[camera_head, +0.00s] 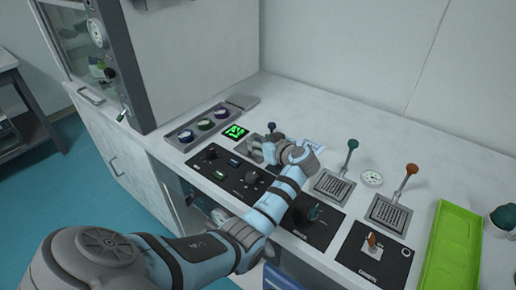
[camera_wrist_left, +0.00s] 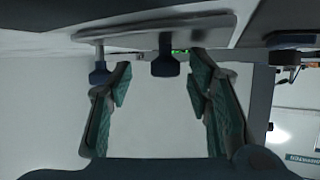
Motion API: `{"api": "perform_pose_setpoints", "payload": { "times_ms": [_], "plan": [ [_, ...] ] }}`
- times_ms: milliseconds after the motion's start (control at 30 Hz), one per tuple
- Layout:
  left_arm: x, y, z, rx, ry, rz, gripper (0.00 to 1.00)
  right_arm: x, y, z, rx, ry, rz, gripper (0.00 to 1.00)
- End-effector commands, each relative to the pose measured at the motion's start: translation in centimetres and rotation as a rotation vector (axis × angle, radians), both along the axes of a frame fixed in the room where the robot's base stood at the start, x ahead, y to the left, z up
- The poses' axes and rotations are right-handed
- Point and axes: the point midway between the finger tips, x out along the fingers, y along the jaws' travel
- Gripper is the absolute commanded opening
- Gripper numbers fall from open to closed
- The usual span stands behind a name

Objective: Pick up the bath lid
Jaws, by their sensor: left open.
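My left gripper (camera_head: 258,150) is over the middle of the worktop, low among the panels, pointing left. In the left wrist view its two green-padded fingers (camera_wrist_left: 162,88) are apart with nothing held. A flat grey plate with a short dark blue handle (camera_wrist_left: 166,62) shows beyond the fingertips, the handle lying roughly between them. It looks like the bath lid, but I cannot be sure. A second blue knob on a thin stalk (camera_wrist_left: 99,70) is left of it. In the head view a dark blue knob (camera_head: 271,127) stands just behind the gripper, which hides most of the plate. My right gripper is not in view.
Mesh plates carry levers with a green knob (camera_head: 352,144) and an orange knob (camera_head: 411,168). A round dial (camera_head: 371,178) lies between them. A green tray (camera_head: 455,240) is at the right. A lit green display (camera_head: 236,132) and a rack with round caps (camera_head: 205,123) are left.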

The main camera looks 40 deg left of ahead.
Motion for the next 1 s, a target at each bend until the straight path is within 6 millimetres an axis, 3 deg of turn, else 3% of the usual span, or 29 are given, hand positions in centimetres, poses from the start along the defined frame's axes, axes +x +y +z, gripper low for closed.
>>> {"api": "perform_pose_setpoints", "payload": {
  "times_ms": [100, 400, 767, 867, 1000],
  "plan": [
    [-0.2, 0.2, 0.1, 0.000, 0.000, 0.004, 0.46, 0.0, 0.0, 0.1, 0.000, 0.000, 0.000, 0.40],
    [-0.2, 0.2, 0.1, 0.000, 0.000, 0.005, 0.00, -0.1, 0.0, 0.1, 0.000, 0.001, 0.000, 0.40],
    [-0.1, 0.0, 0.6, 0.000, 0.000, 0.001, 0.00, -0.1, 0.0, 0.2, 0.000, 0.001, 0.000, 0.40],
    [0.0, 0.0, 1.8, 0.000, -0.002, 0.001, 0.00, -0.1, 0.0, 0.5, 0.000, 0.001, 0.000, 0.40],
    [0.0, 0.0, 5.1, 0.000, -0.006, 0.002, 0.00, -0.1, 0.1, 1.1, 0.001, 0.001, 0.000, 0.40]
  ]
}}
